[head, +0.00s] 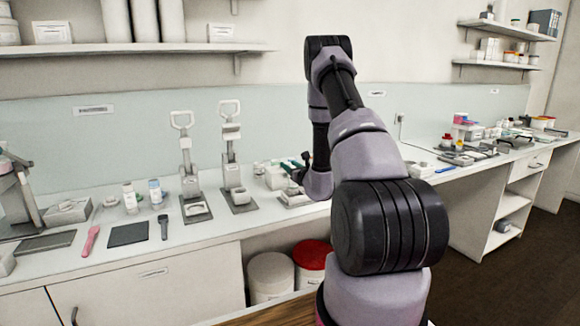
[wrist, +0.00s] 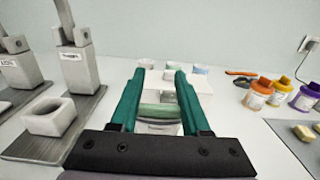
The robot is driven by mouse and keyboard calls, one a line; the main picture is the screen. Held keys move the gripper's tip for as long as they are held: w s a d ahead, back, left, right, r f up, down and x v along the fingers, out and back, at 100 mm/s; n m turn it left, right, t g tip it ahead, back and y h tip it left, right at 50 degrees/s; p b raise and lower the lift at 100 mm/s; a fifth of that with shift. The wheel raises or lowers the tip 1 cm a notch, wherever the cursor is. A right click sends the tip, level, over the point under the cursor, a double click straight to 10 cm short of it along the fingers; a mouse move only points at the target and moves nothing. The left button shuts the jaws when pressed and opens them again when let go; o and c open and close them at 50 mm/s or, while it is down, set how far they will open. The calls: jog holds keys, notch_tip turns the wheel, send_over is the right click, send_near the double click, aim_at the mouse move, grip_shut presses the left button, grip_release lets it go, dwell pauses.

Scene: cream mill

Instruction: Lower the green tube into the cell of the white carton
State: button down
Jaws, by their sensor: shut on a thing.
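My gripper (wrist: 160,73) has two teal fingers closed on the green tube (wrist: 158,110), which shows as a pale green band between them in the wrist view. A white carton (wrist: 158,128) shows partly just below the tube between the fingers. Its cell is hidden, and I cannot tell whether the tube is above it or partly inside. In the head view my gripper (head: 303,163) is over the counter, mostly behind my arm, and the tube cannot be made out.
Two grey stands with upright handles (head: 187,165) (head: 233,155) are left of my gripper. In the wrist view, orange-capped and purple jars (wrist: 259,92) stand to the right, with a grey tray (wrist: 298,140) nearer. White containers (wrist: 170,75) stand beyond the fingers. Some bare counter lies right of them.

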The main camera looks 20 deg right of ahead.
jog(key=shift+f, duration=0.3)
dwell(0.4)
jog(key=shift+f, duration=0.7)
jog(key=shift+f, duration=0.8)
dwell(0.5)
jog(key=shift+c, duration=1.5)
grip_release()
jog(key=shift+r, duration=3)
jog(key=shift+r, duration=0.1)
